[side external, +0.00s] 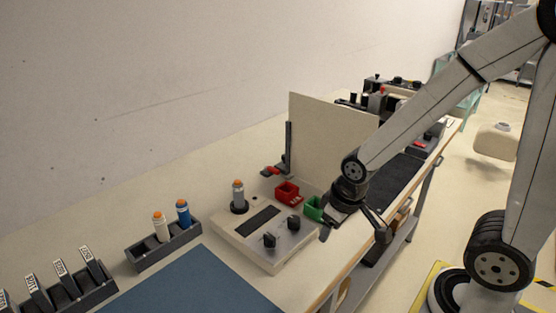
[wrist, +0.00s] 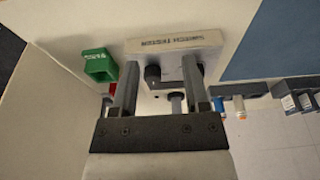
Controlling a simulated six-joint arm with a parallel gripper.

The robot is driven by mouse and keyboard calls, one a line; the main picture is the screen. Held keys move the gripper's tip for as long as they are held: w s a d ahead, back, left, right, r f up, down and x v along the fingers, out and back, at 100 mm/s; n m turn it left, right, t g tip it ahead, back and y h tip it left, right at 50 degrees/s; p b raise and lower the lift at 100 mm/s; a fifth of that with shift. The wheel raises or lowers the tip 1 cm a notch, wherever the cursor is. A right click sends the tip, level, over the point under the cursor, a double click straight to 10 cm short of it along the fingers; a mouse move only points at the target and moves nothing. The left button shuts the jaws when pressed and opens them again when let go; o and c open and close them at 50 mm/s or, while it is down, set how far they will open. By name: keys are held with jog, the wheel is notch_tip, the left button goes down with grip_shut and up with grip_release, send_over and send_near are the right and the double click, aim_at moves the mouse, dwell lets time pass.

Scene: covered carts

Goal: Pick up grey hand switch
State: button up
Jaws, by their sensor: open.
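The grey hand switch (side external: 238,191) has an orange top and stands upright in a round black holder on the back left of the white switch tester box (side external: 226,228). In the wrist view the tester (wrist: 207,40) shows its lettered edge between and beyond the fingers. A grey cylinder low between the fingers may be the grey switch, but most of it is hidden. My gripper (side external: 354,232) is open and empty, above and to the right of the tester, apart from the switch. Its two fingers (wrist: 158,62) point down toward the bench.
White (side external: 161,228) and blue (side external: 183,213) hand switches stand in a dark rack (side external: 153,258) to the left. Red (side external: 287,193) and green (side external: 314,208) bins sit right of the tester. An upright cream panel (side external: 325,135) stands behind. A blue mat (side external: 205,285) lies clear in front.

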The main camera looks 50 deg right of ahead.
dwell(0.4)
jog(key=o, duration=0.3)
jog(key=shift+w, duration=0.1)
jog(key=w+d+t, duration=0.1)
jog(key=w, duration=0.3)
jog(key=w+d+n+t, duration=0.1)
jog(key=w+t, duration=0.1)
jog(key=w, duration=0.2)
jog(key=w+d+r+t, duration=0.1)
jog(key=w+d, duration=0.1)
jog(key=w, duration=0.2)
jog(key=shift+w+n+t, duration=0.2)
jog(key=shift+n+t, duration=0.2)
jog(key=shift+w+a+r+n+t+y, duration=0.15)
jog(key=shift+w+n+t+y, duration=0.6)
jog(key=shift+w+y, duration=0.75)
jog(key=shift+w+a+n+t+y, duration=0.4)
jog(key=shift+w+n+y, duration=0.7)
jog(key=shift+w, duration=0.65)
jog(key=shift+w+a+r+n+t+y, duration=0.1)
jog(key=shift+w+n+t+y, duration=0.65)
jog(key=shift+w+y, duration=0.75)
jog(key=shift+w, duration=0.15)
